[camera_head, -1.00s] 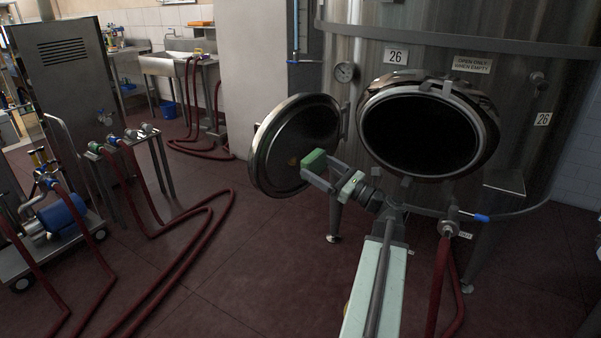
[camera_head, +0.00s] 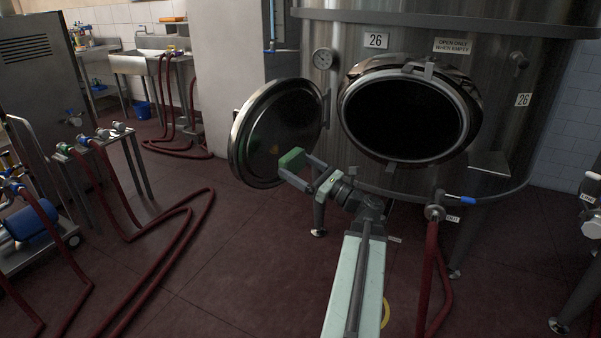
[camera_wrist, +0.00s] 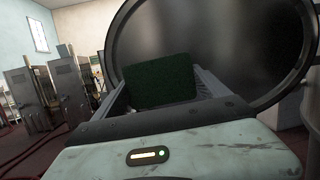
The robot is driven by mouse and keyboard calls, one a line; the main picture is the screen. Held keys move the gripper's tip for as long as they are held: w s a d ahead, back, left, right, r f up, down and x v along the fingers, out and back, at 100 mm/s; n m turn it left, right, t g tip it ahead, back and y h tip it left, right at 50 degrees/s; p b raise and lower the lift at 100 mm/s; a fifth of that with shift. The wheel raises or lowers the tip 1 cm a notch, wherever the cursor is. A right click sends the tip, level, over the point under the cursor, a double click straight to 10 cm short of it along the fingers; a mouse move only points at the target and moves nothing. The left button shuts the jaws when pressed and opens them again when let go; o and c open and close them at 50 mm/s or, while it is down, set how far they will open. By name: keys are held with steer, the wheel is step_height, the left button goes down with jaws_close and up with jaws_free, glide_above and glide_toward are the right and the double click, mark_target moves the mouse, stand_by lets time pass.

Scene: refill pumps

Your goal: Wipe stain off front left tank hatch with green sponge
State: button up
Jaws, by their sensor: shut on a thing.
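My gripper (camera_head: 304,170) is shut on the green sponge (camera_head: 291,159), which sticks out past the fingertips. The sponge also shows dark green between my fingers in the wrist view (camera_wrist: 161,81). The open round hatch door (camera_head: 279,125) of tank 26 hangs to the left of the tank opening. The sponge is in front of the lower part of its inner face; I cannot tell whether they touch. In the wrist view the hatch (camera_wrist: 225,50) fills the space behind the sponge.
Tank 26 (camera_head: 497,125) has a dark round opening (camera_head: 404,117) right of the hatch. Red hoses (camera_head: 186,215) lie on the floor at left, and another red hose (camera_head: 428,270) hangs from the tank valve. A hose stand (camera_head: 112,150) is at left. Floor between is clear.

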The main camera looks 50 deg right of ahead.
mark_target(268, 154)
steer(key=shift+w+a, duration=0.15)
steer(key=shift+w, duration=1.15)
steer(key=shift+w+a, duration=0.15)
steer(key=shift+w, duration=1.15)
steer(key=shift+w+a, duration=0.1)
steer(key=shift+w, duration=1)
steer(key=shift+w+d, duration=0.2)
steer(key=shift+d, duration=1.85)
steer(key=shift+w, duration=0.1)
steer(key=shift+a, duration=0.1)
steer(key=shift+s+a, duration=0.15)
steer(key=shift+a, duration=0.9)
steer(key=shift+s+a, duration=0.15)
steer(key=shift+a, duration=0.85)
